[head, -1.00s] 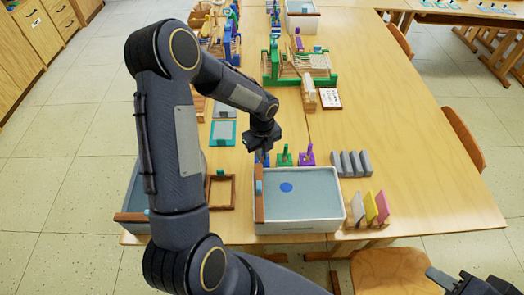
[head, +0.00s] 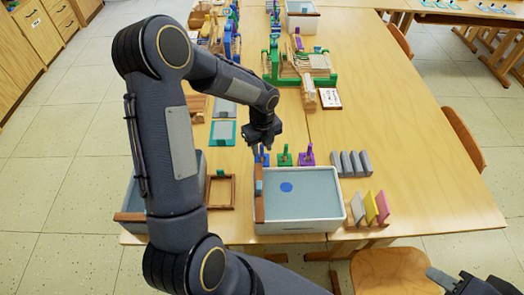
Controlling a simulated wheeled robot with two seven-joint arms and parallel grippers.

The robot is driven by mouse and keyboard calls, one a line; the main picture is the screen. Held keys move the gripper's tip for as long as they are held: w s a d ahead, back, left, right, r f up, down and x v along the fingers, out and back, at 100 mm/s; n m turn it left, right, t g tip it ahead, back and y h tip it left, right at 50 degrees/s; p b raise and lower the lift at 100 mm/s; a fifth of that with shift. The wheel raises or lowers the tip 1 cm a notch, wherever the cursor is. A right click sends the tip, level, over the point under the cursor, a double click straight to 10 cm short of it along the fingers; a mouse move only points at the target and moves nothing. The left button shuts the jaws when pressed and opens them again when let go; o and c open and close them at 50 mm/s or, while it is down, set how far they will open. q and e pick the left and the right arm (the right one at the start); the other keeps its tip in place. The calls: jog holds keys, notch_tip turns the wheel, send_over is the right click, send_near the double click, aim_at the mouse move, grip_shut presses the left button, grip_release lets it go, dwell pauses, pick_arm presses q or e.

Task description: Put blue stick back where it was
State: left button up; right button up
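The blue stick (head: 262,157) stands in its blue holder on the table, at the left end of a row with a green stick (head: 285,156) and a purple stick (head: 307,154). My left gripper (head: 259,148) is right above the blue stick, fingers pointing down. Its fingertips are small and partly hidden, so I cannot tell whether they touch the stick or are open. My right gripper (head: 456,283) is at the bottom right corner, away from the table, with its fingers apart and nothing seen between them.
A tray of blue-grey water (head: 318,206) stands in front of the sticks. A wooden frame (head: 221,191) lies to its left. Grey blocks (head: 350,163) and a rack of coloured boards (head: 370,209) are at the right. The table's right side is mostly clear.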

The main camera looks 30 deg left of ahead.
pick_arm(q)
notch_tip(320, 180, up, 9)
jog(key=shift+r, duration=0.1)
jog(key=s+d+r+n+t+h, duration=0.1)
jog(key=s+d+r+n+t, duration=0.1)
jog(key=s+r+n, duration=0.85)
jog(key=s+d+f+n+t+h, duration=0.1)
jog(key=s+d+n, duration=0.4)
jog(key=s+n, duration=0.6)
jog(key=n+t+h, duration=0.1)
jog(key=n+t, duration=0.1)
jog(key=n, duration=0.2)
jog(key=shift+s+d+f+n+t+h, duration=0.15)
jog(key=shift+s+n+t+h, duration=0.15)
jog(key=shift+s+n+h, duration=0.1)
